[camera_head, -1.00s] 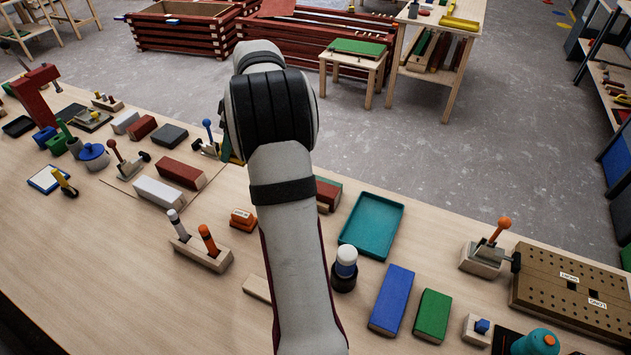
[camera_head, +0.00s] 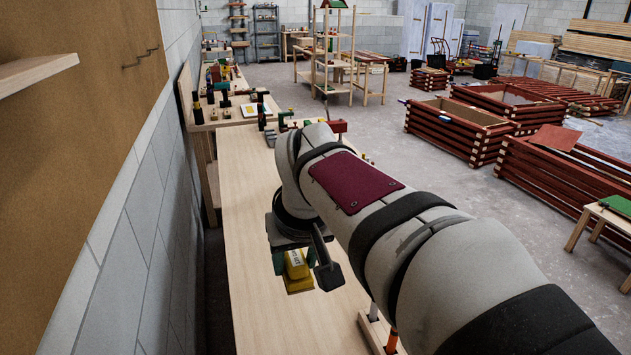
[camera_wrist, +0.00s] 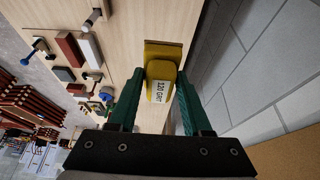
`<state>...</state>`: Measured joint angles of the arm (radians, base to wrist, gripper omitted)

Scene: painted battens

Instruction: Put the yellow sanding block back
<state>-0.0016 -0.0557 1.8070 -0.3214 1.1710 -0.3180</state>
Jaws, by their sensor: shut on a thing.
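The yellow sanding block (camera_wrist: 159,70) has a white "120 GRIT" label and sits between the green fingers of my gripper (camera_wrist: 160,78) in the wrist view. My gripper is shut on it. In the head view the block (camera_head: 297,266) hangs under my wrist over the pale wooden bench (camera_head: 247,215), near the wall side. I cannot tell its exact height above the bench. My arm hides much of the bench in the head view.
A grey block wall (camera_head: 150,230) runs close along the left of the bench. A stretch of bench near my gripper is bare. In the wrist view, a red-brown block (camera_wrist: 70,50) and a pale block (camera_wrist: 91,50) lie farther along the bench. Red slatted crates (camera_head: 455,125) stand on the floor.

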